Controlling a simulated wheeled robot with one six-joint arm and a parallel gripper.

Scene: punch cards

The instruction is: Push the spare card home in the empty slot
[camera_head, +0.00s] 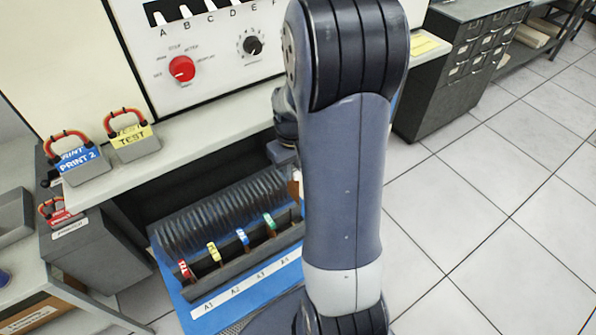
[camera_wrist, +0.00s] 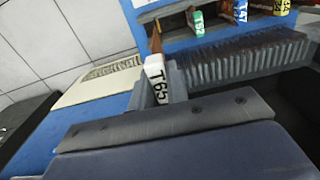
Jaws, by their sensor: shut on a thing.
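A white and brown bit beside my arm in the head view is probably this card. The card rack (camera_head: 215,222) lies on a blue mat (camera_head: 215,314). Red (camera_head: 183,268), yellow (camera_head: 214,252), blue (camera_head: 242,237) and green (camera_head: 269,221) tabbed cards stand in it. The held card is beside the green one (camera_wrist: 197,22). My arm hides the empty slot; I cannot tell whether the card is in it.
A control panel (camera_head: 215,50) with a red knob stands behind the rack. A shelf edge (camera_head: 200,142) carries blue and yellow tagged padlock-like blocks (camera_head: 132,140). A beige plate (camera_wrist: 95,88) lies on the mat left of the card in the wrist view. Floor at right is clear.

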